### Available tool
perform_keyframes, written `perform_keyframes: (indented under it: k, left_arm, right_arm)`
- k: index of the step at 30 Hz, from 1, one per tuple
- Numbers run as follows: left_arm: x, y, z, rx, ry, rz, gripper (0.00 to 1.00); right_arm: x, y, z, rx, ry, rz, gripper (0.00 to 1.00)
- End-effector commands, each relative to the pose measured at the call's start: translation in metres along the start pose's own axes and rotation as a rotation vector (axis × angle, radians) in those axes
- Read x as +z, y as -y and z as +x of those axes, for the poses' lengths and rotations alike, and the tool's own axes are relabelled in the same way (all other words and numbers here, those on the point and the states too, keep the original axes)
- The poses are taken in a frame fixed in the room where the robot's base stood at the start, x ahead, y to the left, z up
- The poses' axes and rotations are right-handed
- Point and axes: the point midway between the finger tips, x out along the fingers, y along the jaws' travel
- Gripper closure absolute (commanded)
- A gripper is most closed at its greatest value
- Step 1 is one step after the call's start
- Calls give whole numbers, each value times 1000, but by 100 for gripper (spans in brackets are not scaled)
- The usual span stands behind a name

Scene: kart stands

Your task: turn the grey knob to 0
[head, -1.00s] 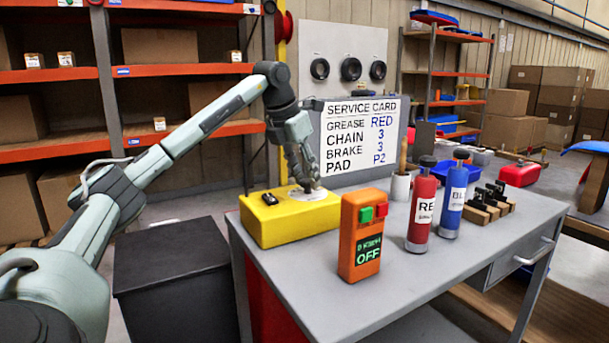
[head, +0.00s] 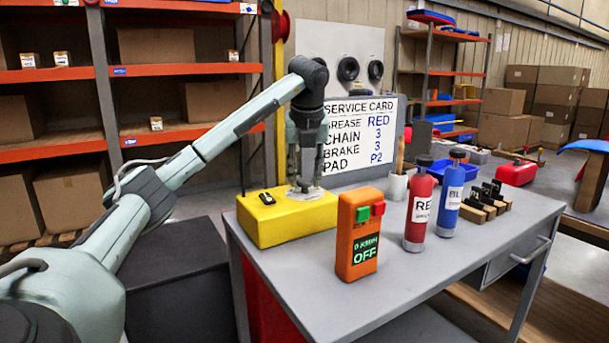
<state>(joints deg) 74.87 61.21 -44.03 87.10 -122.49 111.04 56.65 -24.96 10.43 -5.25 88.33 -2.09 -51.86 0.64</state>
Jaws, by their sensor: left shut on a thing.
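A yellow box (head: 285,224) sits on the near left part of the grey workbench. A pale round dial (head: 318,194) is on its top, toward the right end. My left gripper (head: 305,187) points straight down over this dial, with its fingertips at it. The gripper is shut on the grey knob, which the fingers hide almost wholly. The pointer and the dial's marks cannot be read. My right gripper is not in view.
A small black switch (head: 267,198) is on the box's left top. An orange controller (head: 358,235) reading OFF stands in front. A red bottle (head: 419,205) and a blue bottle (head: 451,195) stand to the right. A service card board (head: 360,135) is behind the gripper.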

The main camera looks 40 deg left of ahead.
Motion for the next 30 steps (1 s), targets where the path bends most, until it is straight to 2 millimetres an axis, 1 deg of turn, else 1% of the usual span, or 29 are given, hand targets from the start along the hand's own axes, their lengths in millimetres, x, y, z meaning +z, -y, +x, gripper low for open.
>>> perform_keyframes:
  k: [7, 14, 22, 23, 27, 30]
  left_arm:
    - [1, 1, -1, 25, 2, -65, 97]
    - [1, 1, -1, 30, 2, -78, 97]
    - [1, 1, -1, 30, 2, -77, 97]
    - [1, 1, -1, 30, 2, -77, 64]
    - [1, 1, -1, 30, 1, -77, 48]
    - [0, 1, 0, 30, 1, -76, 48]
  right_arm:
    - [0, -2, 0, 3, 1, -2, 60]
    - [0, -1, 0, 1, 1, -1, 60]
    - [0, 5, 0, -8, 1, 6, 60]
    - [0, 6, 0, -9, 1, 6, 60]
    - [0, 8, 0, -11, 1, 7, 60]
    - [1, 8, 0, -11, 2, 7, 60]
